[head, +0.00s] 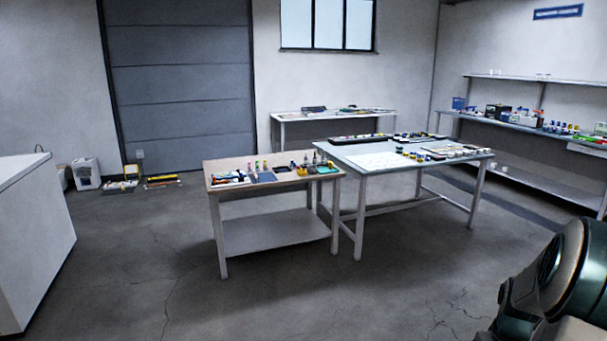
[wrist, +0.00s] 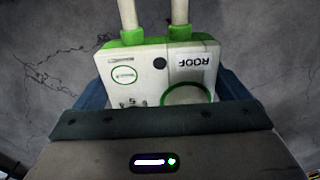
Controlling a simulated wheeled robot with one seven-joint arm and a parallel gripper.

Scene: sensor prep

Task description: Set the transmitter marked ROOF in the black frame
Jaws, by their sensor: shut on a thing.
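The transmitter marked ROOF (wrist: 143,72) shows in the wrist view. It is a white box with green trim, a label reading ROOF, and two pale rods rising from its top edge. My gripper (wrist: 160,108) is shut on it, with blue parts showing at both sides of the box. The lower part of the transmitter is hidden behind the dark edge of my gripper. Bare cracked floor lies behind it. In the head view only part of my arm shows at the lower right, and I cannot make out the black frame for certain among the small table items.
A small wooden-topped table (head: 229,184) and a larger grey table (head: 383,147) stand ahead, both holding several small items. A back bench (head: 290,117) and wall shelves (head: 500,122) lie beyond. A white cabinet (head: 30,240) stands at left. The floor (head: 290,290) in front is clear.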

